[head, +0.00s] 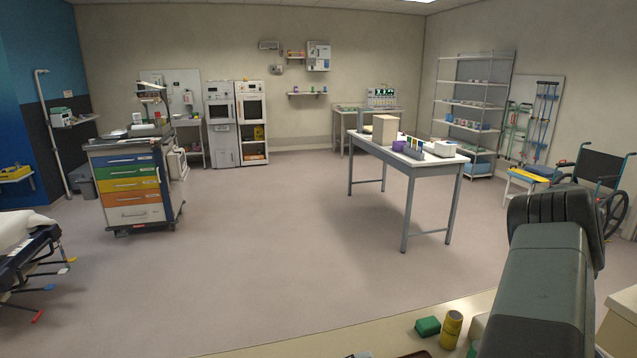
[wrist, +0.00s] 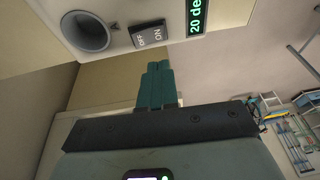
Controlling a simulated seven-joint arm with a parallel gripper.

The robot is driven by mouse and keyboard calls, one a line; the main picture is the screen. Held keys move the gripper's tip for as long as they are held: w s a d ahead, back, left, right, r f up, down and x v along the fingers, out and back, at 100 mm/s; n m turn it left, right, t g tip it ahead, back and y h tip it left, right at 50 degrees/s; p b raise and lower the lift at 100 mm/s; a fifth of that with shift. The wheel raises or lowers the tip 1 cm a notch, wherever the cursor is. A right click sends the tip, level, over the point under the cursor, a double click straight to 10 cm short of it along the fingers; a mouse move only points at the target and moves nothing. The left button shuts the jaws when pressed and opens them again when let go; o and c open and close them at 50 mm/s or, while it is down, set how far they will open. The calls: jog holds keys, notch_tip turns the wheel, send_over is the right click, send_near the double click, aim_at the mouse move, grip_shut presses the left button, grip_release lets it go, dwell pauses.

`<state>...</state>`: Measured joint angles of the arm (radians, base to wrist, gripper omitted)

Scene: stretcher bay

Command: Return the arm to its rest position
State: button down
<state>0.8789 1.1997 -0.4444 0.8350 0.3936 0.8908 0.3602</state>
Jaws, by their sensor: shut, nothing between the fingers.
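My gripper (wrist: 157,66) shows in the wrist view with its teal fingers together and nothing between them. Its tips point toward a white device (wrist: 112,14) that carries an ON/OFF rocker switch (wrist: 149,33), a dark round recess (wrist: 86,31) and a green-lettered display (wrist: 197,14). The fingertips appear just below the switch in the picture. I cannot tell how far apart they are. In the head view my arm rises at the lower right, and the gripper itself is out of sight.
A counter (head: 388,329) runs along the bottom of the head view, with a green block (head: 428,326) and a yellow cylinder (head: 451,329) beside my arm. A pale box (head: 619,320) is at the right. Open floor (head: 270,240) lies beyond, with a white-topped table (head: 440,162) and a drawer cart (head: 130,185).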

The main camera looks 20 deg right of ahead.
jog(key=shift+x, duration=1)
notch_tip(320, 180, up, 8)
jog(key=w+a, duration=0.3)
jog(key=d+f, duration=0.1)
jog(key=f, duration=0.1)
jog(key=s+d+f, duration=0.1)
jog(key=f, duration=0.2)
jog(key=s+f, duration=0.1)
jog(key=f, duration=0.2)
jog(key=shift+s+d+f, duration=0.1)
jog(key=shift+s+d, duration=0.15)
jog(key=shift+d, duration=0.15)
jog(key=shift+s+d, duration=0.15)
jog(key=shift+s, duration=0.15)
jog(key=w+v, duration=0.1)
jog(key=v, duration=0.9)
jog(key=a+r+m+y, duration=0.1)
jog(key=a+r+m, duration=0.35)
jog(key=a, duration=0.25)
jog(key=a+r+m+y, duration=0.1)
jog(key=a+r+m, duration=0.3)
jog(key=a+m, duration=0.25)
jog(key=s+a+r+m+y, duration=0.15)
jog(key=a+r+m, duration=0.25)
jog(key=a+m, duration=0.45)
notch_tip(320, 180, down, 8)
jog(key=a+n, duration=0.1)
jog(key=shift+s+g, duration=0.3)
